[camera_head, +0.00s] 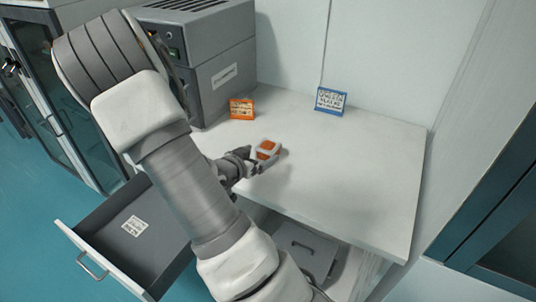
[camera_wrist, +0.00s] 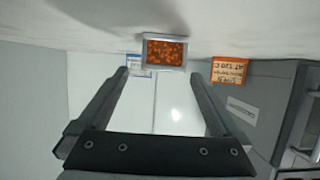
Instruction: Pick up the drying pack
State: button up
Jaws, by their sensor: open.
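The drying pack is most likely the small pale box with orange granules on top (camera_head: 267,149), standing on the white table (camera_head: 345,180). In the wrist view the pack (camera_wrist: 165,53) shows its orange, grainy face in a light frame. My gripper (camera_head: 254,164) is open and close to the pack's near left side, low over the table. In the wrist view my two fingers (camera_wrist: 160,76) are spread wide, with nothing between them. The pack appears just beyond the fingertips, in line with the gap. I cannot tell whether a finger touches it.
An orange sign (camera_head: 241,109) and a blue-framed sign (camera_head: 330,101) stand farther back. A grey instrument (camera_head: 220,70) fills the table's back left. An open drawer (camera_head: 110,240) holding a label card is at lower left. The table's right side is clear.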

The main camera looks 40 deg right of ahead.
aim_at(264, 149)
jog(key=shift+w+b+x, duration=0.2)
jog(key=shift+b+x, duration=0.25)
jog(key=shift+x, duration=3)
jog(key=c, duration=1.5)
jog(key=shift+c, duration=0.2)
jog(key=shift+r, duration=0.15)
